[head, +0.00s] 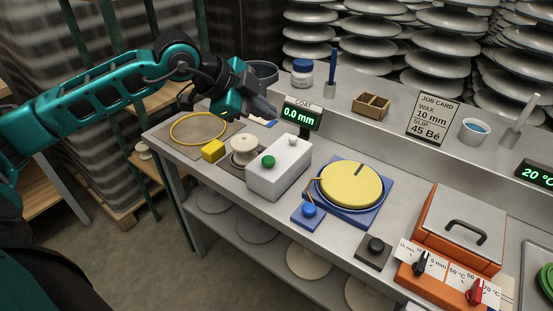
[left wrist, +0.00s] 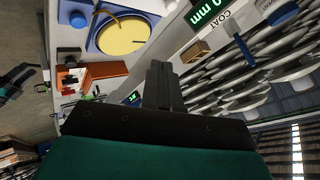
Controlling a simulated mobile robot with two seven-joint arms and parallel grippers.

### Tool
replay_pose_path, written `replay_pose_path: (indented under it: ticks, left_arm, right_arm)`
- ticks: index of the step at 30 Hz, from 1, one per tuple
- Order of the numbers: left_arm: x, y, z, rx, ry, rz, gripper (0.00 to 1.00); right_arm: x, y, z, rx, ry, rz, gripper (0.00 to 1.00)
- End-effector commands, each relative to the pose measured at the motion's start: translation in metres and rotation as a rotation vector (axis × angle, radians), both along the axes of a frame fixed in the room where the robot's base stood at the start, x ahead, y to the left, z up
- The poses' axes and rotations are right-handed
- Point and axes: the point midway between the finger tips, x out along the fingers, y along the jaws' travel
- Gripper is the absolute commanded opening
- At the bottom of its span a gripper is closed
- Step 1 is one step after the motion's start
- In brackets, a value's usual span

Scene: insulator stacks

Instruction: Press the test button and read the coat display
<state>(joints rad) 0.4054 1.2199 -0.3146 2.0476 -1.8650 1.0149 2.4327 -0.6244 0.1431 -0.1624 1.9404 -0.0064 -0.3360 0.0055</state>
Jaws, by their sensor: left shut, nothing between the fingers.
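The coat display (head: 301,115) stands at the back of the bench and reads 0.0 mm in green. I cannot read a label on the button. My left gripper (head: 272,113) is shut and empty, just left of the display and above and behind the white box, touching neither button. In the left wrist view its fingers (left wrist: 160,82) are together. A dark shape at that view's left edge looks like my right gripper (left wrist: 20,76).
Right of the box are a yellow disc (head: 350,184) on a blue base, a blue button (head: 309,210), a black knob (head: 376,244) and an orange heater (head: 456,240). A yellow block (head: 213,150) and a pale spool (head: 244,147) lie left. A job card (head: 432,119) stands behind.

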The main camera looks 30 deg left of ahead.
Motion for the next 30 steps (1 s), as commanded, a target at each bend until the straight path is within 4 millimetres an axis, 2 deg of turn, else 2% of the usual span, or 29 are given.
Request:
replay_pose_path:
  ticks: [10, 14, 24, 30]
  left_arm:
    - [0.0, 0.001, 0.0, 0.004, 0.0, 0.005, 0.0]
    - [0.0, 0.001, -0.006, 0.003, 0.001, 0.004, 0.0]
    - [0.0, 0.001, -0.052, 0.003, 0.0, 0.004, 0.0]
    - [0.0, 0.001, -0.077, 0.003, 0.0, 0.004, 0.0]
  right_arm:
    - [0.0, 0.0, 0.0, 0.001, 0.0, 0.001, 0.43]
    - [0.0, 0.0, -0.005, 0.001, 0.0, 0.001, 0.43]
    - [-0.001, 0.005, -0.037, 0.01, 0.019, 0.006, 0.43]
    - [0.005, 0.017, -0.038, 0.035, 0.006, 0.022, 0.43]
